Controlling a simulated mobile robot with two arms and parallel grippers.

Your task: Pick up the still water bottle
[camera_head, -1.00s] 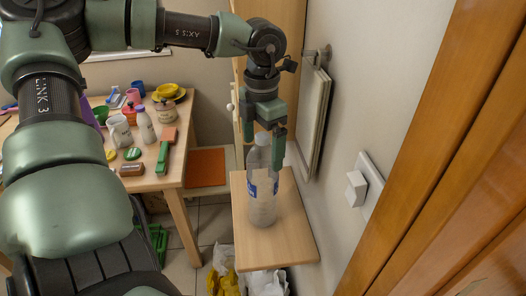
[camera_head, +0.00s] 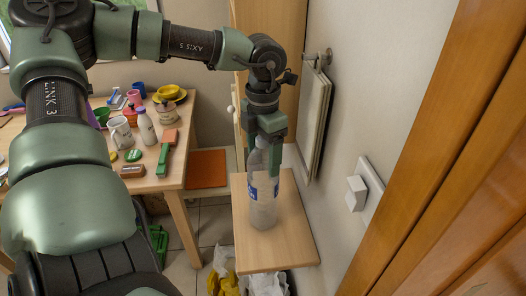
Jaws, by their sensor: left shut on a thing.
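The still water bottle (camera_head: 263,205) is clear plastic with a blue-and-white label. It is upright at the small wooden shelf (camera_head: 285,245); I cannot tell whether its base touches the wood. My left gripper (camera_head: 266,158) points down from above and is shut on the bottle's upper part, with one green finger in front on the right side. The fingers partly hide the bottle's neck and cap. My right gripper is not in view.
A wooden table (camera_head: 172,182) at the left holds cups, bottles, bowls and other small items. A wall with a white switch box (camera_head: 356,193) is close on the right. Bags (camera_head: 225,265) lie on the floor below the shelf.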

